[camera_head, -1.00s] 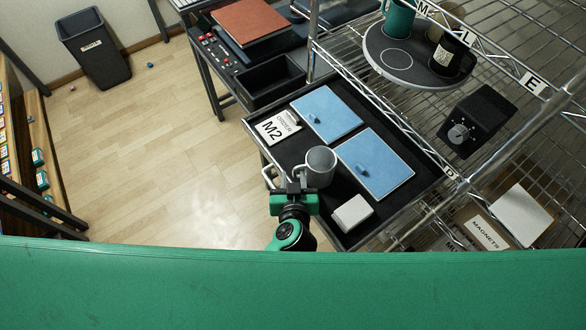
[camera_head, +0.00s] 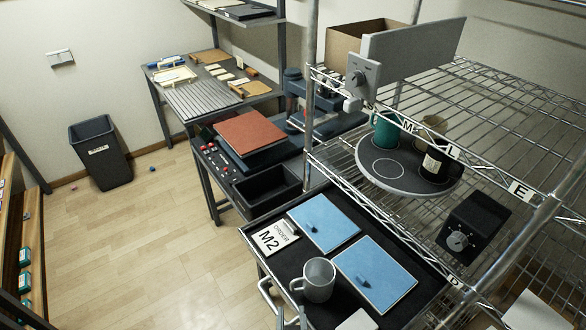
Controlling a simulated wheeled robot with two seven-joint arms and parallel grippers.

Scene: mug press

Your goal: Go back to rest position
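A grey mug (camera_head: 320,281) stands upright in the black tray of the cart (camera_head: 408,312), its handle toward the lower left. My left gripper (camera_head: 291,318) shows only by its fingertips at the bottom edge, just below the mug's handle. The tips stand apart with nothing visible between them; the rest of the gripper is out of frame. My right gripper is not in view.
Two blue panels (camera_head: 323,222) (camera_head: 376,273), an M2 order card (camera_head: 268,238) and a white block (camera_head: 357,321) share the tray. A wire shelf (camera_head: 500,120) at right holds a round board (camera_head: 375,178) with mugs. Open floor (camera_head: 130,240) lies left.

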